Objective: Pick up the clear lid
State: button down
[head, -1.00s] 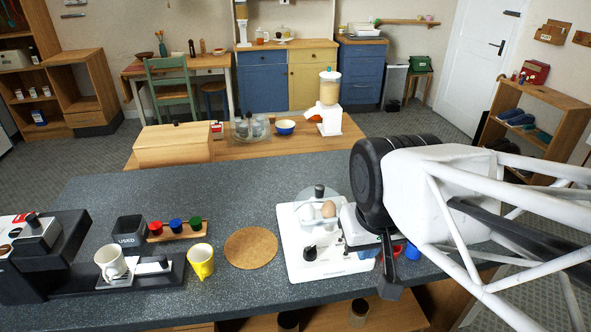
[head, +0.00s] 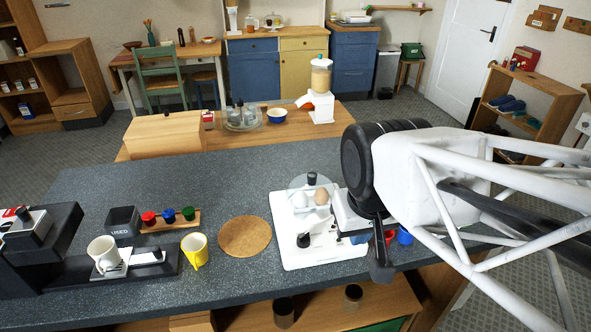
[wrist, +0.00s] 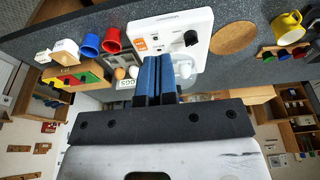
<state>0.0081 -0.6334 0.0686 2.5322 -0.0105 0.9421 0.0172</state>
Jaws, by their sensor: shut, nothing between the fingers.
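The clear lid (head: 297,184) is a see-through dome with a black knob on top. In the head view it sits at the back of the white appliance (head: 290,262), with a white egg and a brown egg (head: 321,197) showing at it. My gripper (head: 359,238) is mostly hidden behind my own wrist, at the appliance's right side. In the wrist view the blue fingers of my gripper (wrist: 158,75) are together and empty, in front of the appliance's edge. A clear shape beside the fingers is partly covered, so the lid's exact edge there is unclear.
A cork mat (head: 244,236), a yellow mug (head: 194,250) and a coffee machine (head: 45,240) stand to the left. Red and blue cups show right of the appliance, including a blue cup (head: 404,236). The counter (head: 230,180) behind the mat is clear.

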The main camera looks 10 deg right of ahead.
jog(key=c, duration=0.8)
grip_release()
jog(key=n+g, duration=0.3)
jog(key=n, duration=1.5)
send_over(311, 174)
jog(key=shift+f, duration=0.5)
jog(key=shift+f, duration=0.1)
jog(key=shift+f, duration=1.2)
jog(key=shift+f, duration=0.15)
